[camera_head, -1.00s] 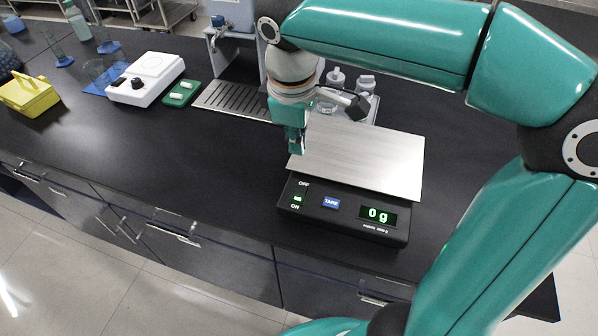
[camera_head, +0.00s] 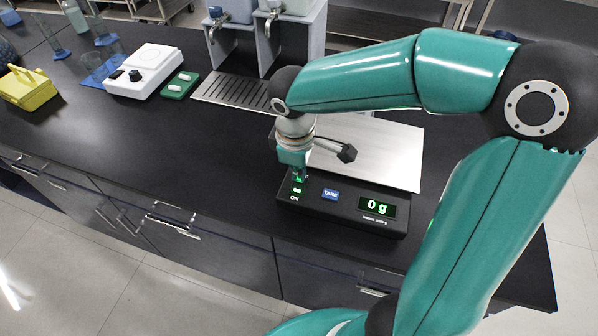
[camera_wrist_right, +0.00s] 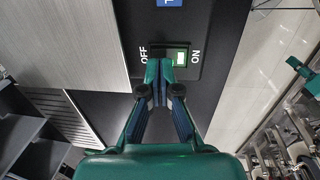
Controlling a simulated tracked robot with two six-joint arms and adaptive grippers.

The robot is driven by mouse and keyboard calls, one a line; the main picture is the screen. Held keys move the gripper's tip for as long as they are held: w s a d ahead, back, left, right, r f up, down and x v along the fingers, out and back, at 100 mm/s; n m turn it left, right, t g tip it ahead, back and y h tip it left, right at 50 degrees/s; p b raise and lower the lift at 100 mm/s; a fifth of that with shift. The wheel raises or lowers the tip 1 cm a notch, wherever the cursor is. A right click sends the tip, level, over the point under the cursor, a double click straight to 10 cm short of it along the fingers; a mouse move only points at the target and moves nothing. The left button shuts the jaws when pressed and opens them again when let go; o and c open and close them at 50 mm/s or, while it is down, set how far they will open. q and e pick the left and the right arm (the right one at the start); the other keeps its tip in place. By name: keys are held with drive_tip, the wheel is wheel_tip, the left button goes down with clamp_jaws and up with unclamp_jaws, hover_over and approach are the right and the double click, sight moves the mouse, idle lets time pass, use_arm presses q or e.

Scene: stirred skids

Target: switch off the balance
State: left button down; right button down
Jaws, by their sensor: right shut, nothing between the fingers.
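The balance has a black body (camera_head: 345,222) with a bare silver pan (camera_head: 385,158). Its display (camera_head: 378,208) is lit and reads 0 g, left of which is a blue TARE button (camera_head: 331,194). My right gripper (camera_head: 299,177) points down over the OFF end, hiding that label in the head view. Its shut, empty fingertips (camera_wrist_right: 165,72) are at the OFF side; contact cannot be told. My left gripper is out of view.
Left on the black bench are a white stirrer-like device (camera_head: 146,72), a green tray with white pieces (camera_head: 180,85) and a yellow box (camera_head: 28,88). A slotted drain tray (camera_head: 235,92) sits behind. The bench front left of the balance is clear.

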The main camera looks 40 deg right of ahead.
drive_tip(key=shift+d+f, duration=0.1)
drive_tip(key=shift+f, duration=0.55)
drive_tip(key=shift+w+f+b, duration=0.1)
drive_tip(key=shift+f+b, duration=0.15)
drive_tip(key=shift+b, duration=0.1)
drive_tip(key=shift+r, duration=0.1)
drive_tip(key=shift+a, duration=0.2)
